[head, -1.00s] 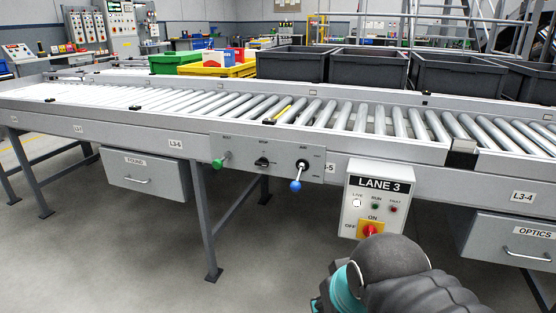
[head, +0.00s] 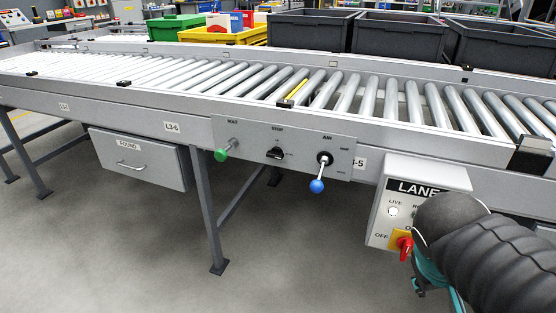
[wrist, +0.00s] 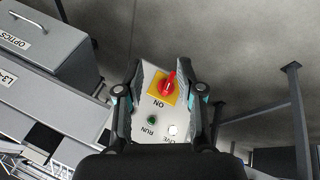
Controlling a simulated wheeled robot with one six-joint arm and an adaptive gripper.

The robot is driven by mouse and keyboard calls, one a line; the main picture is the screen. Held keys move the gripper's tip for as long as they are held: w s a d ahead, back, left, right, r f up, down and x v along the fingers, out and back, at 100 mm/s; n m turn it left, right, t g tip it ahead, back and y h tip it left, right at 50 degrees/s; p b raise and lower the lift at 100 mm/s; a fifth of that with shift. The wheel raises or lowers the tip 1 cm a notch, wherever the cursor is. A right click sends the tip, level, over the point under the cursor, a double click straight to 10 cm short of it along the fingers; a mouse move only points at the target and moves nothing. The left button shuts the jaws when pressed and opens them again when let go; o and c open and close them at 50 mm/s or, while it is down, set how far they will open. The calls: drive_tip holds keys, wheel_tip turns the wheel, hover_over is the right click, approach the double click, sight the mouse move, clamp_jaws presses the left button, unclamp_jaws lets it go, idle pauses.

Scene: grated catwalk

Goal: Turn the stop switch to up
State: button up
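The stop switch (head: 275,153) is a small black knob under the word STOP, in the middle of a grey panel (head: 240,132) on the conveyor's side rail. Its handle looks to lie roughly sideways; its exact setting is too small to read. My gripper (wrist: 162,85) is open and empty in the wrist view, its two fingers spread with the LANE 3 box beyond them. In the head view it is low at the right, in front of that box, well right of the stop switch and apart from it. My wrist hides part of the box.
A green-knobbed WAIT-like control (head: 222,154) and a blue-balled AIR lever (head: 317,185) flank the switch. The LANE 3 box (head: 378,217), with a red rotary handle (head: 404,246), juts out right of the panel. A FOUND drawer (head: 135,158) hangs left. Floor in front is clear.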

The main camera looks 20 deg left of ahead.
drive_tip(key=w+a+n+t+h+b, duration=0.1)
drive_tip(key=w+a+n+t+h, duration=0.15)
drive_tip(key=w+a+n, duration=0.4)
drive_tip(key=n+t+y+b, duration=0.2)
drive_tip(key=n+t+y, duration=0.2)
drive_tip(key=n+t, duration=0.5)
approach(274, 157)
drive_tip(key=w, duration=0.3)
drive_tip(key=w+f+m+t, duration=0.1)
drive_tip(key=w, duration=0.1)
drive_tip(key=w+d+f+t+p, duration=0.1)
drive_tip(key=w, duration=0.2)
drive_tip(key=shift+w+m, duration=0.3)
drive_tip(key=shift+m, duration=0.05)
clamp_jaws()
